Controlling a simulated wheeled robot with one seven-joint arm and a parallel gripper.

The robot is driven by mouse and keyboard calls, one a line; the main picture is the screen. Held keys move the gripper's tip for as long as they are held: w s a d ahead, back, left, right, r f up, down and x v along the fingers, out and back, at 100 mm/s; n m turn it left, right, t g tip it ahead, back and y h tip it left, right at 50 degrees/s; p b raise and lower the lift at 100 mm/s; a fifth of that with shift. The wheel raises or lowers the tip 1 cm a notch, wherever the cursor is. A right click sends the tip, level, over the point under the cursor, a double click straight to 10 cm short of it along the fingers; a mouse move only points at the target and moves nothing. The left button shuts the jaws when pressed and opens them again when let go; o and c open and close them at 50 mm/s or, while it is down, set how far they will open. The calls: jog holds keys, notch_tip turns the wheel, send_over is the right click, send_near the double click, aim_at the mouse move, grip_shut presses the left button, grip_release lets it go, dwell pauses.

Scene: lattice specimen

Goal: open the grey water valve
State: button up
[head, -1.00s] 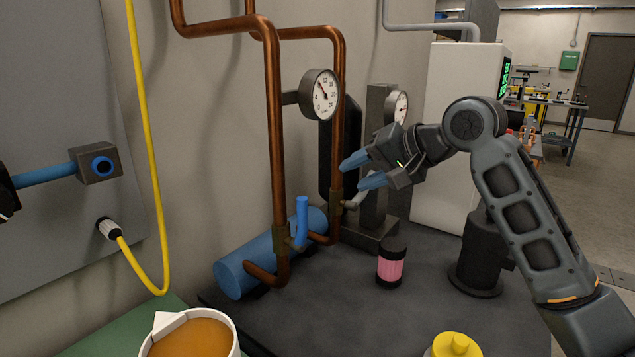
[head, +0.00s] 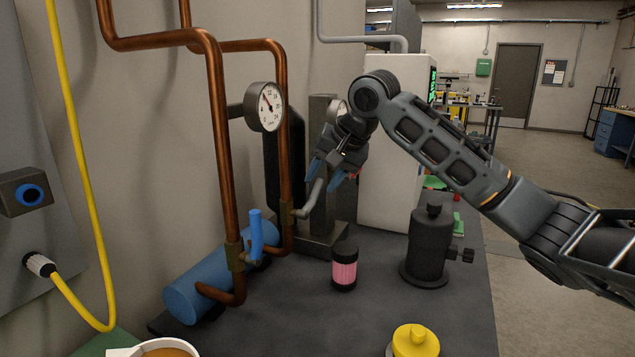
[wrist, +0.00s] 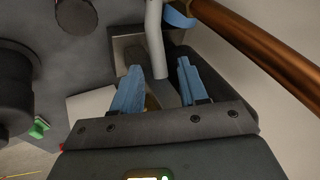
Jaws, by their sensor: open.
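The grey water valve lever (head: 309,202) sits on the back copper pipe, angled up to the right from its brass body (head: 286,213). My gripper (head: 322,181) is open and empty, pointing down, with its blue fingers at the upper end of the lever. In the wrist view the grey lever (wrist: 154,35) runs between the lines of the two open fingers (wrist: 160,68). I cannot tell whether a finger touches it. A blue valve handle (head: 256,235) stands upright on the front copper pipe.
A pink jar with a black lid (head: 344,268) stands below my gripper. A dark canister (head: 431,245) is to the right, a yellow-topped thing (head: 414,342) in front. A pressure gauge (head: 266,106) hangs left of my gripper. A white cabinet (head: 392,170) is behind.

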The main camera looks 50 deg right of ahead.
jog(key=shift+x, duration=1.2)
grip_shut()
